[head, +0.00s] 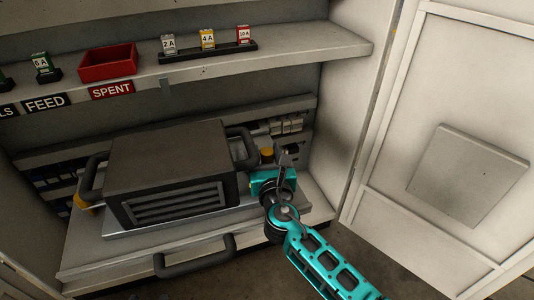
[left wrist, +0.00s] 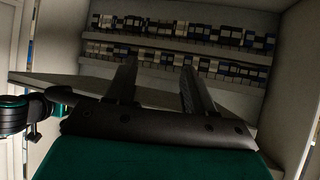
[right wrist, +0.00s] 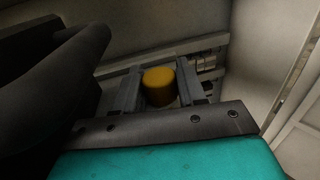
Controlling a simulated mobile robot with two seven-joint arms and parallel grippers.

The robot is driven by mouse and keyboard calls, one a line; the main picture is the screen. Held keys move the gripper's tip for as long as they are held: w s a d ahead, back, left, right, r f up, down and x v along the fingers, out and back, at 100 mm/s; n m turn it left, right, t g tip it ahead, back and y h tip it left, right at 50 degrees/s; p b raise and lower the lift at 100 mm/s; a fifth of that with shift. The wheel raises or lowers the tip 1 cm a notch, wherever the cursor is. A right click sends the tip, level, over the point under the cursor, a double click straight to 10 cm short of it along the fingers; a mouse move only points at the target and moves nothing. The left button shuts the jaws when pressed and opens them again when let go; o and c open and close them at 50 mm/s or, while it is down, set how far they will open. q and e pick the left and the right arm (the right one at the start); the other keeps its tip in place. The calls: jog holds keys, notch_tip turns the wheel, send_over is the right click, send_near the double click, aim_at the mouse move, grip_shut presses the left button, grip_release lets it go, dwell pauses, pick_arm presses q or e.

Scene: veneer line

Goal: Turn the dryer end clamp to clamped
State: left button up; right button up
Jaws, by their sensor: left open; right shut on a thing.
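The dryer end clamp appears to be the yellow knob (right wrist: 159,86) seen in the right wrist view, between the fingers of my right gripper (right wrist: 160,92). In the head view the yellow knob (head: 267,153) shows beside the right handle of the dark grey unit (head: 170,165). My right gripper (head: 283,160) is shut on this knob, partly hiding it. My left gripper (left wrist: 155,85) is open and empty in the left wrist view, in front of shelves. It is not visible in the head view. I cannot read the clamp's position.
The dark unit sits on a pull-out tray (head: 80,255) with a front handle (head: 194,256). Above is a shelf (head: 290,46) with a red SPENT bin (head: 108,63) and numbered fuses. A second yellow piece (head: 84,201) sits at the unit's left. An open cabinet door (head: 440,130) stands right.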

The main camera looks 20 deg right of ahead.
dwell(0.4)
jog(key=o, duration=0.9)
